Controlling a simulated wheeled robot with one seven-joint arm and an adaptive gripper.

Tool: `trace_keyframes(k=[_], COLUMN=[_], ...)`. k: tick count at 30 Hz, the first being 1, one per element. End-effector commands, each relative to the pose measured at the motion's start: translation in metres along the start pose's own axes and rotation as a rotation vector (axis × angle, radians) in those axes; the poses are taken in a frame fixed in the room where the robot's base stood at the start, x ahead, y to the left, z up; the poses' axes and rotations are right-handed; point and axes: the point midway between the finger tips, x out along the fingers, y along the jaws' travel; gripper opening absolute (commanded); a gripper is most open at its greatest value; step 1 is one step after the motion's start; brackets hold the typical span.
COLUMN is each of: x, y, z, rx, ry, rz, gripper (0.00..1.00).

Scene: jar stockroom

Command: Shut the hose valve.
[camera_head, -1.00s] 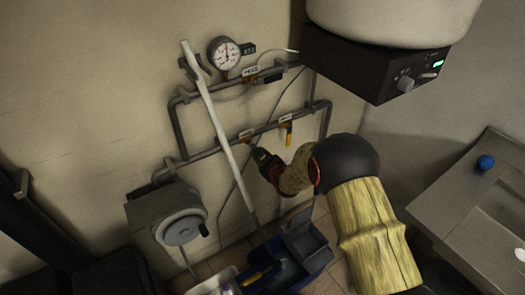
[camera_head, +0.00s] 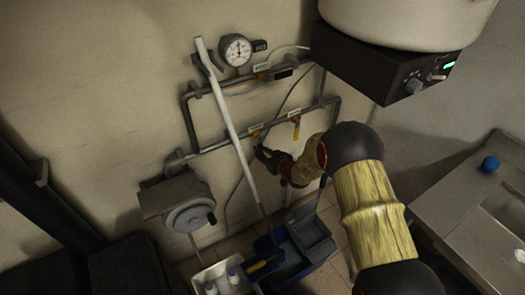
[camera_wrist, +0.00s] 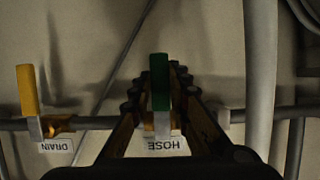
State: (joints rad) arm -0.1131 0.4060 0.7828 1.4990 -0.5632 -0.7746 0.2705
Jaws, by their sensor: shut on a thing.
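The hose valve's green handle (camera_wrist: 160,82) stands between the two fingers of my gripper (camera_wrist: 160,92) in the wrist view. My gripper is shut on it. The handle lies across the grey pipe, and an upside-down HOSE label (camera_wrist: 165,144) shows at its base. In the head view my gripper (camera_head: 263,153) is at the lower wall pipe (camera_head: 225,143), just right of the white pole. There the gripper mostly hides the green handle.
The drain valve (camera_wrist: 28,92), with a yellow handle across the pipe, is beside the hose valve; it also shows in the head view (camera_head: 296,128). A white pole (camera_head: 228,110) leans close to my gripper. A blue bucket (camera_head: 288,262) stands below. A black box (camera_head: 385,65) overhangs at right.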

Motion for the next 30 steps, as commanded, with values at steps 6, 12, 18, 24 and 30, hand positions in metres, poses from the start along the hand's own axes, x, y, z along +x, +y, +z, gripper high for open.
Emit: trace_keyframes(k=[6,12,18,24,30], x=[0.0001,0.0,0.0001,0.0,-0.0026], y=[-0.0013,-0.0013,-0.0009,-0.0006,-0.0002], z=[0.002,0.0018,0.0009,0.0003,-0.0004], rx=[0.003,0.003,0.002,0.002,0.002], ry=[-0.002,-0.002,-0.001,0.0,0.001], rz=[-0.002,-0.002,-0.001,-0.001,0.0], gripper=[0.0,0.22,0.33,0.36,0.36])
